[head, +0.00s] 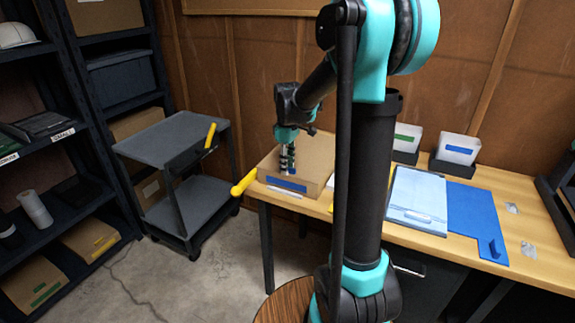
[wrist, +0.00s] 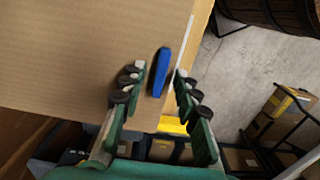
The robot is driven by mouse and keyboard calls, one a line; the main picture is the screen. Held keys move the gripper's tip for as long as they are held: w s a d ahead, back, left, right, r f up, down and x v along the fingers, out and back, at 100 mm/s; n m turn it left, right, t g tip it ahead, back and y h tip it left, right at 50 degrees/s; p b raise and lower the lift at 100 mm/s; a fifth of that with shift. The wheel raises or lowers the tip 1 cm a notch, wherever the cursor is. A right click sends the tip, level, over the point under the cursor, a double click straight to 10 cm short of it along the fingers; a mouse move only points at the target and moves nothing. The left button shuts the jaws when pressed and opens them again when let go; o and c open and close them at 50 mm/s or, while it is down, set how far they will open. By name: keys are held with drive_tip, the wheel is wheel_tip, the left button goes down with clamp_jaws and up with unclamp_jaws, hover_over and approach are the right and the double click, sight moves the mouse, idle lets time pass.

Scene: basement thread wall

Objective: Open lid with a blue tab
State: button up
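A brown cardboard-coloured box (head: 316,164) sits at the left end of the wooden table, with its lid closed. A blue tab (head: 288,184) is on the side of the box facing me. In the wrist view the blue tab (wrist: 160,72) stands out against the plain brown lid (wrist: 80,50). My gripper (head: 287,160) is pointed down at the box, close to the tab. In the wrist view my gripper (wrist: 158,82) is open, with one finger on each side of the tab and visible gaps beside it. I cannot tell its exact height over the tab.
A light-blue container (head: 418,197) and a blue flat piece (head: 472,215) lie on the table to the right. Two bins with green and blue labels (head: 458,150) stand behind. A yellow handle (head: 244,182) juts out left of the box. A grey cart (head: 175,140) stands further left.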

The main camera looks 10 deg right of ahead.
clamp_jaws()
drive_tip(key=shift+r, duration=0.1)
idle(0.5)
